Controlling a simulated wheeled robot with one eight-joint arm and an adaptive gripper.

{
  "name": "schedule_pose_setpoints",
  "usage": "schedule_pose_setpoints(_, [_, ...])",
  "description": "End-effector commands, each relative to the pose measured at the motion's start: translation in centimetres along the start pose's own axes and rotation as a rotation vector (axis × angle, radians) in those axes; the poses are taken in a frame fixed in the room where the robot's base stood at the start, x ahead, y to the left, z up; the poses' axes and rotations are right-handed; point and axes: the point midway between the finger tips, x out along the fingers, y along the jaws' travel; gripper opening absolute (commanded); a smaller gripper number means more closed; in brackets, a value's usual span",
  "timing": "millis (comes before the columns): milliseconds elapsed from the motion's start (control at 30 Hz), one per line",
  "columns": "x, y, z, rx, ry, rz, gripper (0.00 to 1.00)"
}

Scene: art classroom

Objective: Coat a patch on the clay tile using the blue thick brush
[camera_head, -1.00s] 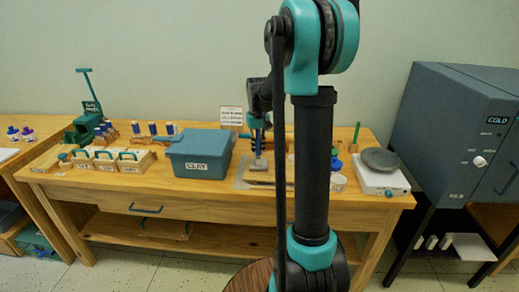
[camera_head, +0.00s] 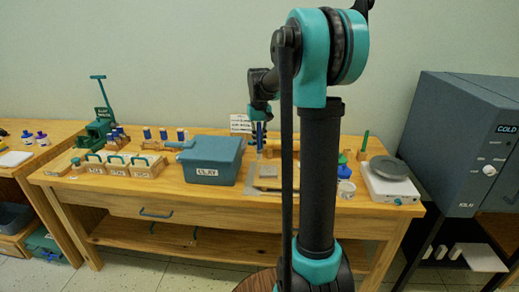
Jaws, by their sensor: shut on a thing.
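My gripper (camera_head: 259,118) is small in the view, at the back of the wooden table, partly hidden by its own links. It is shut on the blue thick brush (camera_head: 259,136), which hangs upright with its handle pointing up. The clay tile (camera_head: 267,172) is a small tan slab lying on a grey board (camera_head: 248,184), right of the blue clay box. The brush's lower end shows just behind and above the tile in the picture, seemingly apart from it. Any coating on the tile is too small to tell.
The blue clay box (camera_head: 211,160) stands left of the tile. A blue-lidded jar (camera_head: 344,172), a white tub (camera_head: 346,189) and a scale (camera_head: 390,180) stand right of my arm. Labelled wooden boxes (camera_head: 117,169) sit at left. A sign (camera_head: 240,124) stands behind.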

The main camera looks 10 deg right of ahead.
Motion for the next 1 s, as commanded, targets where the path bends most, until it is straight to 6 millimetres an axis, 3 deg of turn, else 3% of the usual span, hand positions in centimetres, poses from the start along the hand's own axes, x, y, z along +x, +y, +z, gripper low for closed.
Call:
schedule_pose_setpoints(300, [-2.0,0.0,-0.3,0.0,0.0,0.0,0.0])
schedule_pose_setpoints(1000, [-2.0,0.0,-0.3,0.0,0.0,0.0,0.0])
